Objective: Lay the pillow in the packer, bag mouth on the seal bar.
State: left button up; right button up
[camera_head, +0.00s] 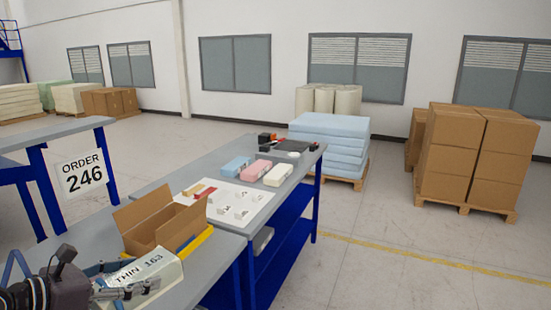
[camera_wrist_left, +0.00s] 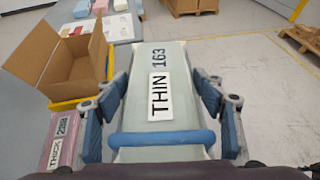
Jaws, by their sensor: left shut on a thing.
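A pale grey-green pillow labelled THIN 163 (camera_head: 150,268) is at the lower left of the head view. It also fills the middle of the left wrist view (camera_wrist_left: 180,65). My left gripper (camera_head: 122,288) is shut on it, with blue-padded fingers along both of its sides in the wrist view. A blue bar (camera_wrist_left: 165,138) crosses the pillow's near end. Whether the bag mouth lies there I cannot tell. A pinkish pillow labelled THICK 200 (camera_wrist_left: 62,138) lies at the wrist view's left, partly hidden by a finger. I cannot make out the packer or its seal bar. My right gripper is not in view.
An open cardboard box (camera_head: 150,218) stands in a yellow tray (camera_head: 196,243) close beyond the held pillow. A white board (camera_head: 225,217) with small pieces and blue, pink and cream blocks (camera_head: 257,170) occupy the table behind. Stacked cartons (camera_head: 455,150) and blue foam sheets (camera_head: 328,137) stand on the floor.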

pick_arm(q)
jog(key=s+d+f+m+g+h, duration=0.3)
jog(key=s+d+m, duration=0.1)
jog(key=s+d, duration=0.8)
jog(key=shift+s+d+f+h, duration=0.2)
jog(key=shift+s+d+h, duration=0.15)
jog(key=shift+s, duration=0.55)
